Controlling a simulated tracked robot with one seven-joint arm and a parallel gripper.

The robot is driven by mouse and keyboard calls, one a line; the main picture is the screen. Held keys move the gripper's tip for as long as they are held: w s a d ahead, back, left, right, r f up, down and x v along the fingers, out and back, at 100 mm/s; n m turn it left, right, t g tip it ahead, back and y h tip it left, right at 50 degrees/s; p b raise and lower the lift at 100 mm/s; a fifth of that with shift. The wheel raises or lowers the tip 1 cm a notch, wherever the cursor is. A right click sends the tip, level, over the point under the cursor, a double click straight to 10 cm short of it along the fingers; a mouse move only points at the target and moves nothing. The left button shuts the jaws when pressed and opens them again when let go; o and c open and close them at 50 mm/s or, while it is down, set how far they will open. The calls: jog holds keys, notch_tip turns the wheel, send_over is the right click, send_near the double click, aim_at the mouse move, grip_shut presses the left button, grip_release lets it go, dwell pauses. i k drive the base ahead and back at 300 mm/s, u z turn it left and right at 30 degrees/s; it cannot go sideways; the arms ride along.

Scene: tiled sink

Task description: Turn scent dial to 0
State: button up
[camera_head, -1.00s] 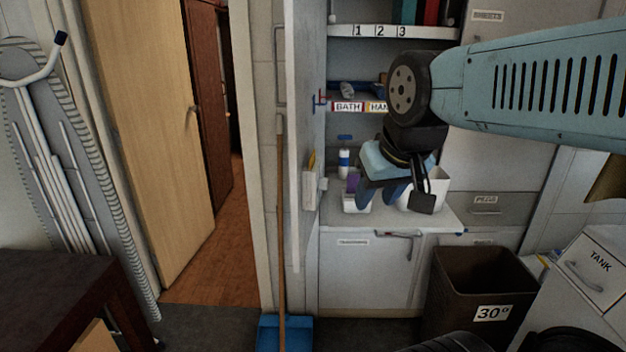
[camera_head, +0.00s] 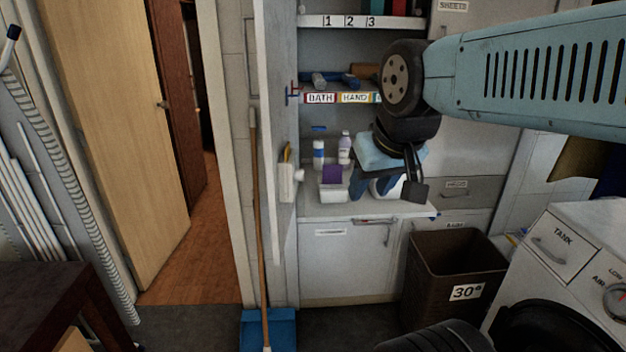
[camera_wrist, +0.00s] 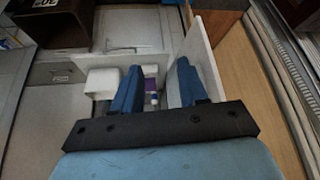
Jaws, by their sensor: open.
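No dial that I can read as the scent dial shows. A round dial (camera_head: 617,302) with a red mark is cut by the right edge in the head view, on the white machine (camera_head: 590,225) with the TANK drawer. The lettering by it is only partly readable. My gripper (camera_head: 371,188) hangs in front of the cabinet's counter, left of and apart from the machine. Its two blue fingers are apart with nothing between them, and they also show in the wrist view (camera_wrist: 158,72). The machine's face is not clear in the wrist view.
A brown bin (camera_head: 455,290) marked 30° stands between cabinet and machine. Bottles (camera_head: 318,155) and a white box with something purple stand on the counter (camera_head: 320,208). A broom (camera_head: 258,220) and blue dustpan (camera_head: 268,330) are left of the cabinet. A doorway opens further left.

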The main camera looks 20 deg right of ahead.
aim_at(299, 174)
jog(key=k, duration=0.9)
jog(key=z, duration=0.55)
jog(key=i, duration=0.65)
jog(key=u, duration=0.7)
